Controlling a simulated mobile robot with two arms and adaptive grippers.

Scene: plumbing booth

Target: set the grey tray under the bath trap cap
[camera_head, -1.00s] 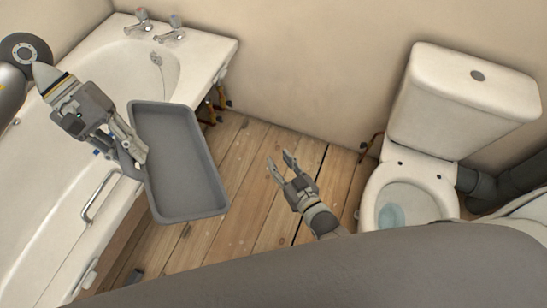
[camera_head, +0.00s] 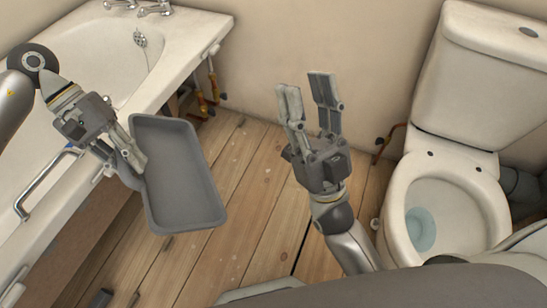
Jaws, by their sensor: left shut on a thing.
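The grey tray (camera_head: 180,180) is a shallow, empty rectangle held in the air over the wooden floor beside the bath. My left gripper (camera_head: 137,163) is shut on the tray's left long side. My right gripper (camera_head: 307,95) is open and empty, raised over the floor between the bath and the toilet, its fingers pointing up in the picture. The bath trap cap cannot be made out; the space under the bath is mostly hidden by the bath's side and the tray.
The white bath (camera_head: 185,45) stands at the left, with a grab handle (camera_head: 40,185) on its side. Copper and yellow pipe parts (camera_head: 205,98) show under its end. The toilet (camera_head: 445,215) stands at the right. Bare floorboards (camera_head: 250,190) lie between.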

